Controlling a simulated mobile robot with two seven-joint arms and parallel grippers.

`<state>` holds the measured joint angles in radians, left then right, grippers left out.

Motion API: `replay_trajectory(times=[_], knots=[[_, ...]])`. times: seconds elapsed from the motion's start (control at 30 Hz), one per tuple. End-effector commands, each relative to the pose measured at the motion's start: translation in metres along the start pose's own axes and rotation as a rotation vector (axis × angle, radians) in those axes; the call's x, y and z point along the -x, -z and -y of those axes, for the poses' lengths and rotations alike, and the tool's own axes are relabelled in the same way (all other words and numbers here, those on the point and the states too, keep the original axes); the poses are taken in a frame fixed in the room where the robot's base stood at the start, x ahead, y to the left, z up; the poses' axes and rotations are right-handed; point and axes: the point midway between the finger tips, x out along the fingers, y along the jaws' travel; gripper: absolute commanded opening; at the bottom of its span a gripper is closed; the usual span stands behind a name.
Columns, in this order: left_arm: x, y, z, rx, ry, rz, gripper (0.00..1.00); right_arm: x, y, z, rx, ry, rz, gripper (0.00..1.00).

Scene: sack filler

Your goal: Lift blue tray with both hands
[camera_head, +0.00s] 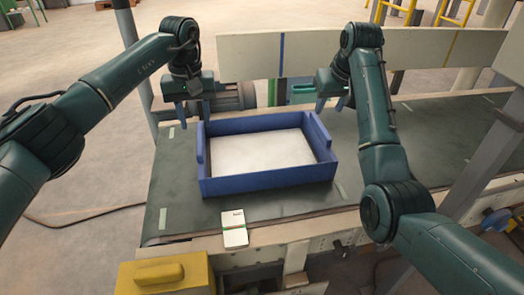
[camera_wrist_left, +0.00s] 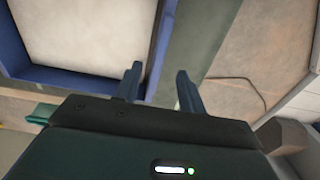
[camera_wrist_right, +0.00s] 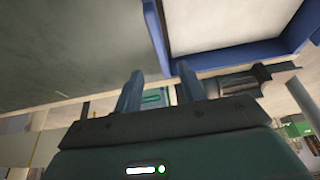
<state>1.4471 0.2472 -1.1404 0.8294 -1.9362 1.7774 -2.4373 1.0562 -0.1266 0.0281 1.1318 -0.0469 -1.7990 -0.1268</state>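The blue tray (camera_head: 268,182) sits flat on the dark conveyor belt, with raised end walls and a pale, whitish inside. My left gripper (camera_head: 190,112) is open and empty above the belt, by the tray's far left corner. In the left wrist view, the tray's blue wall (camera_wrist_left: 160,45) runs into the gap between the fingers (camera_wrist_left: 158,82). My right gripper (camera_head: 332,103) is open and empty near the far right corner. The tray's wall (camera_wrist_right: 157,35) lines up between its fingers (camera_wrist_right: 160,85) in the right wrist view. Neither gripper visibly touches the tray.
A pale side board (camera_head: 250,55) with a blue stripe runs behind the belt. A motor-like unit (camera_head: 230,97) stands behind the tray. A white card-like item (camera_head: 234,230) lies on the front rail, near a yellow block (camera_head: 165,275). The belt (camera_head: 430,130) is clear to the right.

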Motion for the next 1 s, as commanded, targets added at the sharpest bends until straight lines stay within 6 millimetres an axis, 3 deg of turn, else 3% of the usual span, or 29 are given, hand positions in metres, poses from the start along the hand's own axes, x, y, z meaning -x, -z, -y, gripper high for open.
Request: replay_trajectory(times=[0.3,0.5,0.7,1.0], knots=[[-0.064,-0.001,0.000,0.000,0.000,0.004,0.40,-0.063,-0.001,0.001,0.001,0.000,0.005,0.40],[-0.095,-0.001,0.000,0.001,0.000,0.003,0.40,-0.095,-0.001,0.000,0.000,0.000,0.003,0.40],[-0.110,-0.001,-0.001,-0.001,-0.001,0.001,0.40,-0.109,0.000,0.000,0.000,0.000,0.001,0.40],[-0.112,0.000,0.000,0.000,-0.001,0.000,0.40,-0.112,0.000,0.000,0.000,0.000,0.000,0.40]])
